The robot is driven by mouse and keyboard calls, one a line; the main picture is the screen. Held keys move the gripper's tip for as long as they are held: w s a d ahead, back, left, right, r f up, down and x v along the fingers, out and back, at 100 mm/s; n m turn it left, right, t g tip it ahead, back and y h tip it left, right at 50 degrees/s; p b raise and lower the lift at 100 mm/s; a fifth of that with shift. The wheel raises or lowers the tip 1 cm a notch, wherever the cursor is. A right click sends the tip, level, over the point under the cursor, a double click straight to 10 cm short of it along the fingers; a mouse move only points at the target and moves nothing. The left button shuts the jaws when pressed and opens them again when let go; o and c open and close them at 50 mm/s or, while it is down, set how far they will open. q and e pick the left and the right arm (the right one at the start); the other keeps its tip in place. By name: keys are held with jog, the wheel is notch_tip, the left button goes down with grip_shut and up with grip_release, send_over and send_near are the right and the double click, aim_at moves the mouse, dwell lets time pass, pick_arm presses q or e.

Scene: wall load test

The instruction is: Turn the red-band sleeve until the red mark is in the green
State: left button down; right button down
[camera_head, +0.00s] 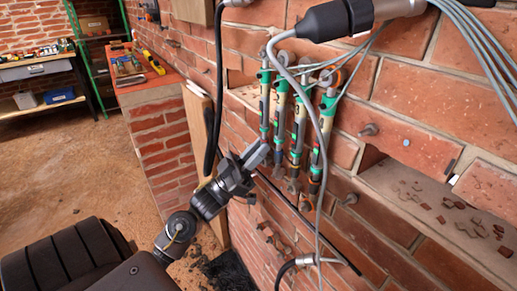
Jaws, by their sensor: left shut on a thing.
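Several slim upright sleeves with green, black and pale sections hang side by side on the brick wall. The bands and marks are too small to tell which sleeve has the red band. My right gripper is not in view.
A grey cable (318,130) loops in front of the sleeves, and a black cable (218,90) hangs left of them. A large black-and-silver connector (335,20) juts out above. A brick-sided bench (165,85) with tools stands at the left.

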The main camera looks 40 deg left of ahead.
pick_arm(q)
jog(key=shift+w+a+m+g+h, duration=0.1)
jog(key=shift+m+g+h, duration=0.95)
jog(key=shift+h, duration=0.75)
jog(key=shift+g+h, duration=0.4)
jog(key=shift+g, duration=0.05)
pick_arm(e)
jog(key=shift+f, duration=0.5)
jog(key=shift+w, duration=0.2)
pick_arm(q)
jog(key=c, duration=1.3)
grip_release()
